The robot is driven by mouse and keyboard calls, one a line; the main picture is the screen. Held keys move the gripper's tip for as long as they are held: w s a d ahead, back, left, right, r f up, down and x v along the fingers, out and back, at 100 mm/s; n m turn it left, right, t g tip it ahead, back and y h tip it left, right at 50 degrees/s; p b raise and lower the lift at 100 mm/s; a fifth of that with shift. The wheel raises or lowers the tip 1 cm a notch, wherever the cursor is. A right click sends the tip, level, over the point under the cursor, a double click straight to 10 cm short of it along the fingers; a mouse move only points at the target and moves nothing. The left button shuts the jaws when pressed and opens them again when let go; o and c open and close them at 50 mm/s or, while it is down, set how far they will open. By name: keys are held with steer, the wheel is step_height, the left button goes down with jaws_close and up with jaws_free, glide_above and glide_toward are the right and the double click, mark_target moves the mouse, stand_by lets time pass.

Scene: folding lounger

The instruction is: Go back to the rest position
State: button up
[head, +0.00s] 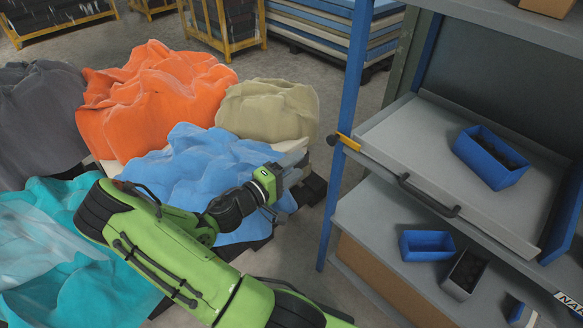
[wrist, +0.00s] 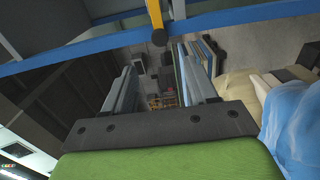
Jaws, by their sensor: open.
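My green arm reaches from the bottom of the head view toward the middle. My gripper (head: 283,188) is in front of the blue cloth heap (head: 186,166), left of the shelf's blue post. In the wrist view my gripper (wrist: 158,85) shows two grey fingers set well apart, with nothing between them. The gripper is open and empty. The tips' exact shape is hard to make out in the head view.
A shelf with a blue post (head: 347,130) stands at right. Its pulled-out grey drawer (head: 400,140) has a dark handle (head: 428,196) and holds a blue bin (head: 490,158). Orange (head: 150,100), beige (head: 268,108) and teal (head: 50,240) heaps lie at left. Bare floor (head: 300,75) shows behind.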

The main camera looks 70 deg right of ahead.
steer(key=shift+w+a, duration=0.15)
steer(key=shift+a, duration=0.25)
stand_by(0.3)
steer(key=w+a+r+m+t+y+p, duration=0.1)
steer(key=w+a+r+t+y, duration=0.15)
steer(key=a+y, duration=0.5)
steer(key=w+a+r+m+t+y+p, duration=0.15)
steer(key=w+a+t+y, duration=0.25)
steer(key=a, duration=0.7)
steer(key=s+a+r+n+t+y+p, duration=0.1)
steer(key=s+a+r+n+t+y, duration=0.1)
steer(key=a+r, duration=0.4)
steer(key=s+a+r+n+t+y+p, duration=0.1)
steer(key=s+a+r+n+t+y, duration=0.2)
steer(key=a+r, duration=0.4)
steer(key=a+n+t, duration=0.1)
steer(key=a+n, duration=0.1)
steer(key=a, duration=0.2)
